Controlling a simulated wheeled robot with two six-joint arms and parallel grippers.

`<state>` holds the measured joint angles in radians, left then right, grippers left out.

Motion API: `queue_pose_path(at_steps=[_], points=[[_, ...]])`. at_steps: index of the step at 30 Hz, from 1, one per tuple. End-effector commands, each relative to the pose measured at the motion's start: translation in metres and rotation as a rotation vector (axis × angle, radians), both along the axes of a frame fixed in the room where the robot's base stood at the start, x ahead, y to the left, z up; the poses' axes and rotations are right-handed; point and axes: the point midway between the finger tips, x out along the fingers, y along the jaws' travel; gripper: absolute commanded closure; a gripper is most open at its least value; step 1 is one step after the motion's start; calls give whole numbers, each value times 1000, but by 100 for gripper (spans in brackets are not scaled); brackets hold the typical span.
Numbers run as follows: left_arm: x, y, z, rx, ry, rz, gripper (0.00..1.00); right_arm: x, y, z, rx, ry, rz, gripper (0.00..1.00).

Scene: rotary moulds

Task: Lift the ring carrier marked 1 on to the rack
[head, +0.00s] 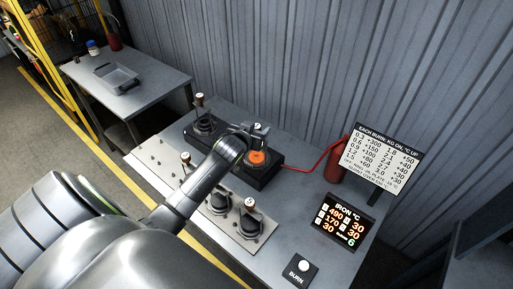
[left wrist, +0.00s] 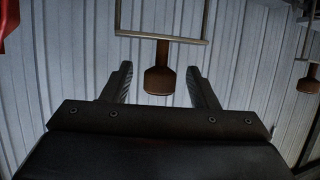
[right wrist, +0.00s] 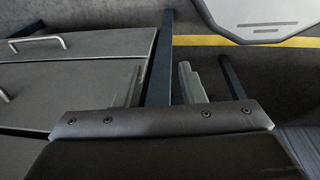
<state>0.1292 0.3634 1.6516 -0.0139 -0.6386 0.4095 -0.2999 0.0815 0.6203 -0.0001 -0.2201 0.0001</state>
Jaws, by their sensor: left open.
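My left gripper (head: 257,130) is open above the plate with the orange-glowing ring (head: 259,156). In the left wrist view a brown knob (left wrist: 159,79), on a stem from a square frame (left wrist: 160,38), shows between its spread fingers, not gripped. A carrier with a tall handle (head: 199,99) stands on the dark plate (head: 205,124) at the back left. More carriers stand along the pale rack (head: 165,170), including a dark one (head: 219,201) and one with a pale numbered top (head: 249,202). I cannot read the numbers surely. My right gripper (right wrist: 157,90) is open and empty.
A temperature display (head: 345,219), a BURN button (head: 303,266) and a sign (head: 388,157) occupy the table's right side. A red cylinder (head: 335,163) with a hose stands behind. A side table (head: 150,88) holds a tray (head: 116,76). My arm covers part of the rack.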

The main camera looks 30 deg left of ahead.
Motion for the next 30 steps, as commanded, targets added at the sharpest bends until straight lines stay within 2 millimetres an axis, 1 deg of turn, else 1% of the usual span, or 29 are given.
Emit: queue_pose_path(at_steps=[4,11,23,24,30], points=[[6,1,-2,0,-1,0,46,0,0,2,0,0,0,64],[6,1,-3,1,-1,0,46,0,0,2,0,0,0,64],[6,1,-3,0,0,0,97,0,0,2,0,0,0,64],[6,1,-3,0,0,0,100,0,0,2,0,0,0,64],[6,1,-1,1,-4,-1,100,0,1,2,1,0,0,64]])
